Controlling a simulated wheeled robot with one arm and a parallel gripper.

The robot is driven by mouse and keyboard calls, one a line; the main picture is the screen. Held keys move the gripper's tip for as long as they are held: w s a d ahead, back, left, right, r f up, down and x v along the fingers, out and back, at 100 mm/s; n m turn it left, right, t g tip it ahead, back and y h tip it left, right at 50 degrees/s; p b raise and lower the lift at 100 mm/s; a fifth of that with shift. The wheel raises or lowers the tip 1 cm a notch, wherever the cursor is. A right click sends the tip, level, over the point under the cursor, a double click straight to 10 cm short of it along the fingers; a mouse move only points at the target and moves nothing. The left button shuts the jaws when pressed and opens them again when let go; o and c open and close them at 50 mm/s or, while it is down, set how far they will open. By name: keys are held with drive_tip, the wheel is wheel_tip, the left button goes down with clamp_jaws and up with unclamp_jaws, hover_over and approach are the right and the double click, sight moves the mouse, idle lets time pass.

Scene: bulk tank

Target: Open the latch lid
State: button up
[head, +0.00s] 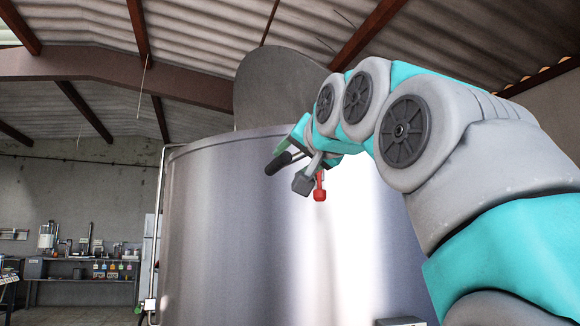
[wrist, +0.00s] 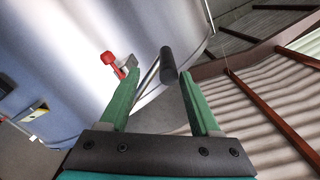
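A tall shiny metal tank (head: 240,230) fills the middle of the head view. A round grey lid (head: 280,85) stands raised and tilted above its top rim. A black handle (head: 279,163) on a metal rod sticks out near the rim. A red-tipped latch piece (head: 320,187) and a grey block (head: 303,184) hang beside it. My gripper (head: 298,140) is at the rim, partly hidden by my arm. In the wrist view my gripper (wrist: 158,75) has its green fingers spread apart, with the black handle (wrist: 168,65) showing between them. The red knob (wrist: 109,58) lies left of the left finger. Contact cannot be told.
A workbench (head: 85,280) with bottles and small equipment stands along the back wall at the left. A thin pipe (head: 157,220) runs up the tank's left side. Sloping roof beams (head: 120,75) are overhead. Floor space left of the tank looks mostly clear.

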drive_tip(key=shift+s, duration=0.1)
idle(0.3)
drive_tip(key=b+v, duration=0.1)
drive_tip(key=v, duration=0.8)
idle(0.7)
idle(0.6)
drive_tip(key=w+d+f+g+h, duration=0.1)
drive_tip(key=w+f+g, duration=0.15)
drive_tip(key=f, duration=0.75)
drive_tip(key=w+d+f+g+h, duration=0.1)
drive_tip(key=w+f+g, duration=0.15)
drive_tip(key=f, duration=0.65)
drive_tip(key=s+d+f+g+h, duration=0.25)
drive_tip(key=f+g, duration=0.25)
drive_tip(key=f, duration=1.6)
drive_tip(key=s+d+f+n+g, duration=0.1)
drive_tip(key=s+d+f+g, duration=0.2)
drive_tip(key=s+f, duration=1)
drive_tip(key=s+d+f+n+g+h, duration=0.1)
drive_tip(key=s+f+g, duration=0.5)
drive_tip(key=s+f, duration=0.8)
wheel_tip(320, 180, down, 3)
drive_tip(key=shift+d+r+n, duration=0.1)
drive_tip(key=shift+d+n, duration=0.4)
drive_tip(key=shift+d, duration=0.6)
